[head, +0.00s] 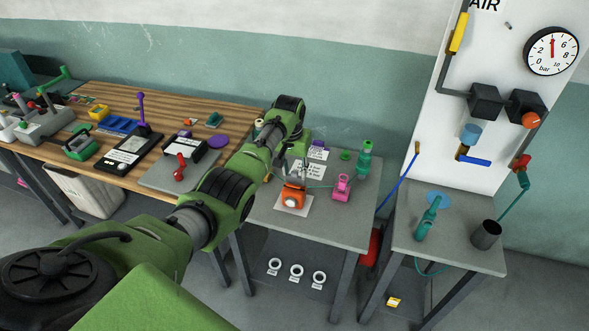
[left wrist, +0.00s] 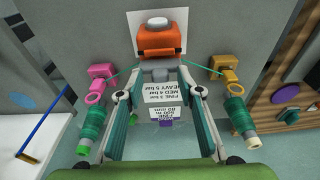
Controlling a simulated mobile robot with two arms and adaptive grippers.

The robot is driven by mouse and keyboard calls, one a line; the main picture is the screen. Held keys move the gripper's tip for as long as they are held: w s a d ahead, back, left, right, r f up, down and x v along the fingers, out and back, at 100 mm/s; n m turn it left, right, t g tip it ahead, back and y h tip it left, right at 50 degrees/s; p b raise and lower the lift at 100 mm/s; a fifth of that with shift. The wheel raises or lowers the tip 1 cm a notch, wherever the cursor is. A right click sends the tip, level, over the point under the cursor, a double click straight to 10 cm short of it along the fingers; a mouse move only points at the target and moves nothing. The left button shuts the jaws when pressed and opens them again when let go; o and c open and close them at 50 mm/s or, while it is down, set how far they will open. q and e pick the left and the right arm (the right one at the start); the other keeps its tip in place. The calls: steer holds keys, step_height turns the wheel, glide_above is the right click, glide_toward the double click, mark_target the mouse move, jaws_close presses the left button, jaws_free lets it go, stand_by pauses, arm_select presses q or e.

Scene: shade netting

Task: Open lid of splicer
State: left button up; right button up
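The splicer (head: 293,197) is a small orange device with a round white part, sitting on a white sheet on the middle grey table. In the left wrist view the orange splicer (left wrist: 158,42) is at the top centre, with a grey block at its near side. I cannot tell the lid apart from the body. My left gripper (head: 298,170) is behind and above the splicer in the head view. Its two fingers (left wrist: 157,97) are spread apart and empty in the left wrist view, short of the splicer. My right gripper is in neither view.
A pink clamp (head: 342,186) and green cone (head: 364,158) stand right of the splicer. A yellow clamp (left wrist: 226,70) shows in the wrist view. Green threads run from both clamps toward the splicer. A printed pressure card (left wrist: 172,93) lies between the fingers. A wooden bench (head: 170,107) is left.

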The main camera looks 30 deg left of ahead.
arm_select(q)
steer(key=shift+r, duration=0.1)
steer(key=shift+r, duration=0.5)
step_height(320, 180, up, 11)
steer(key=s, duration=0.2)
steer(key=shift+d+f, duration=0.15)
steer(key=shift+d, duration=0.05)
